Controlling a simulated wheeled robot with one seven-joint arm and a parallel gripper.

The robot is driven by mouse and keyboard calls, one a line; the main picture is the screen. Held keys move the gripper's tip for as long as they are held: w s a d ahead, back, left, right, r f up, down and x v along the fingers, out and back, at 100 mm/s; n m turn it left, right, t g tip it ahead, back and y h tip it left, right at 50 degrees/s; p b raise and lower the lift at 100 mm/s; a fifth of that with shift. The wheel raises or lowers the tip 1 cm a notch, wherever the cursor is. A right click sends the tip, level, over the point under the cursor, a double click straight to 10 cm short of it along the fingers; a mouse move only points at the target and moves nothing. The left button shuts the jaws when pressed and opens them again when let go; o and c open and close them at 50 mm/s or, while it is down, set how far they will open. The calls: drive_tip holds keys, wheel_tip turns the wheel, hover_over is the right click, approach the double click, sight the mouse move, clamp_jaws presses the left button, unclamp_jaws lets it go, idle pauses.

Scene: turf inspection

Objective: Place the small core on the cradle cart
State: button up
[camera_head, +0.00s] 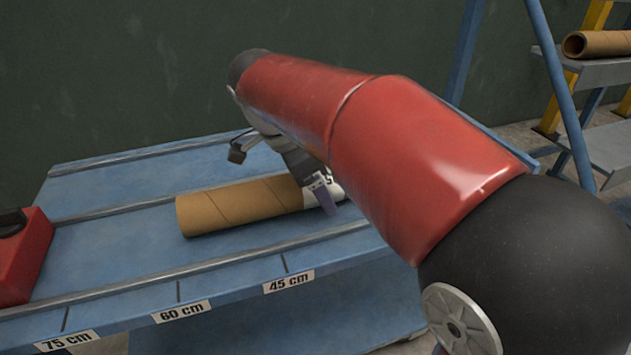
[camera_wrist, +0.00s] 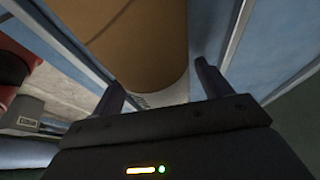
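A brown cardboard core (camera_head: 240,206) lies on its side on a blue ramped table (camera_head: 110,255), with a white band at its right end. My gripper (camera_head: 328,192) reaches down at that right end. In the wrist view, the core (camera_wrist: 140,40) runs up between the two fingers of my gripper (camera_wrist: 160,92). A narrow gap shows between the core and the right finger; contact at the left finger is unclear. The gripper looks open around the core. I cannot identify the cradle cart for certain in either view.
A red box (camera_head: 20,260) sits at the table's left edge. Labels reading 75, 60 and 45 cm line the front edge. Another cardboard core (camera_head: 597,44) rests on a grey stepped rack (camera_head: 590,72) at far right, behind blue posts. A dark wall stands behind.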

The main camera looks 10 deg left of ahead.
drive_tip(key=p+v, duration=0.3)
drive_tip(key=v, duration=0.9)
drive_tip(key=shift+s+r, duration=0.1)
drive_tip(key=n+y, duration=0.1)
drive_tip(key=n, duration=0.1)
hover_over(337, 189)
drive_tip(key=s+d+f+n+y, duration=0.2)
drive_tip(key=d+f+n, duration=0.1)
drive_tip(key=d, duration=0.7)
drive_tip(key=s+d+f+n+t, duration=0.1)
drive_tip(key=s+d+f+n, duration=0.1)
drive_tip(key=s+d+f, duration=0.1)
drive_tip(key=s+d+f+n+t, duration=0.1)
drive_tip(key=s+d+f+n, duration=0.1)
drive_tip(key=s+d+f, duration=0.2)
drive_tip(key=s+d+f+n+t, duration=0.1)
drive_tip(key=s+d+f+n, duration=0.1)
drive_tip(key=s+d+f, duration=0.2)
drive_tip(key=shift+s+d+n+y, duration=0.3)
drive_tip(key=shift+s+d+y, duration=0.05)
drive_tip(key=shift+y, duration=0.05)
